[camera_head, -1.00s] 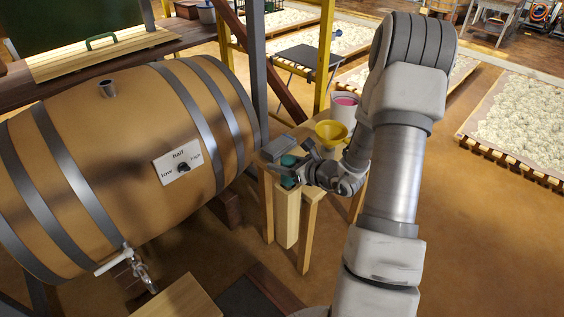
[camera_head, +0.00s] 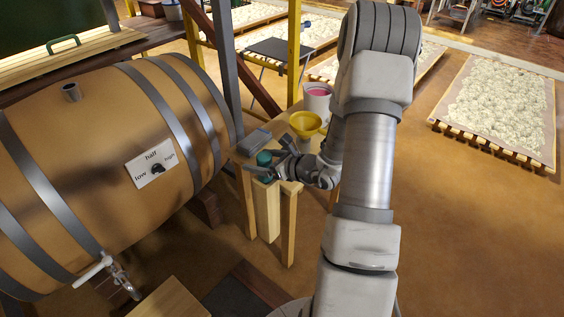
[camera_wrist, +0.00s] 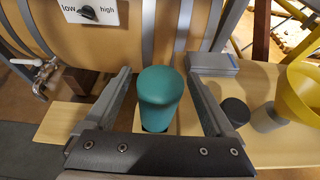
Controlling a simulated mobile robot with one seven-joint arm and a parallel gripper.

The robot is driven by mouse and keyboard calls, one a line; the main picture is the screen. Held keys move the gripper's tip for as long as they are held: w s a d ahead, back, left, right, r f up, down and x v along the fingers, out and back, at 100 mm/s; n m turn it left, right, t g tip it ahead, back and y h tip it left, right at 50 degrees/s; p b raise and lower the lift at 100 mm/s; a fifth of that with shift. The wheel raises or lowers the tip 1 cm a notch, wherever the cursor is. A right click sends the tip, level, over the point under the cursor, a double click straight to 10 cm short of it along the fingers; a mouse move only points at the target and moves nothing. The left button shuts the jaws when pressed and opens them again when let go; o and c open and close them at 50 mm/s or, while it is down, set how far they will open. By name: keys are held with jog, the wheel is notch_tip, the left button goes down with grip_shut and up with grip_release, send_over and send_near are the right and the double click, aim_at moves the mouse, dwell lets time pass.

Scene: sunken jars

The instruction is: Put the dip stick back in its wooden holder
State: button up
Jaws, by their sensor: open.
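The dip stick shows as a teal handle (camera_wrist: 160,92), upright between my fingers in the wrist view; its top also shows in the head view (camera_head: 264,158). Its lower part is hidden. It stands at the top of the wooden holder (camera_head: 267,214), a pale square post at the small table's front; how deep it sits I cannot tell. My gripper (camera_wrist: 160,76) is open around the handle, with a visible gap on both sides. It also shows at the table's front in the head view (camera_head: 268,167).
A large barrel (camera_head: 100,150) with a low/half/high dial (camera_head: 151,165) and a tap (camera_head: 110,272) stands left of the table. On the table are a grey block (camera_head: 253,139), a yellow funnel (camera_head: 305,123) and a dark round cap (camera_wrist: 235,111). A white bucket (camera_head: 318,98) stands behind.

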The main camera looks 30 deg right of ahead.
jog(key=p+v, duration=0.4)
jog(key=v, duration=1.2)
jog(key=shift+r, duration=0.15)
